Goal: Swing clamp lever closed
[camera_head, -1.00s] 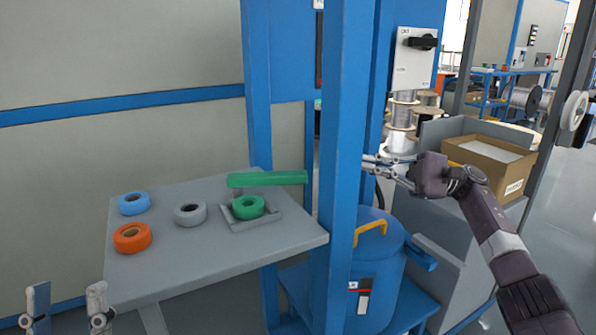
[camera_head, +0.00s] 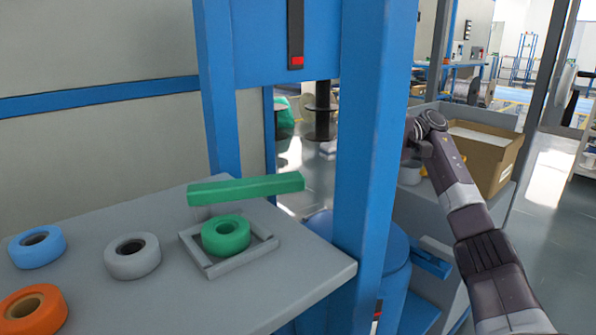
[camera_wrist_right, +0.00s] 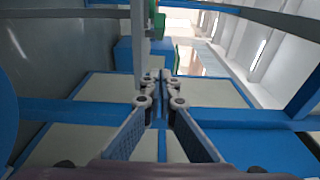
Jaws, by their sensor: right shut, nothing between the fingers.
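A long green bar (camera_head: 246,189) lies level above the back edge of the grey table and looks like the clamp lever, though I cannot be sure. In front of it, a green roll (camera_head: 226,236) sits in a square grey frame (camera_head: 205,265). My right arm reaches in from the right, and its gripper is hidden behind the blue post in the head view. In the right wrist view my right gripper (camera_wrist_right: 164,80) is shut and empty. Beyond its tips there is a grey upright with a small green part (camera_wrist_right: 158,24). My left gripper is out of view.
The blue post (camera_head: 370,130) stands between the table and my right arm. Blue (camera_head: 37,248), grey (camera_head: 132,256) and orange (camera_head: 32,309) rolls lie on the grey table (camera_head: 190,312). A blue drum (camera_head: 397,285) stands behind the post. A cardboard box (camera_head: 484,160) is at right.

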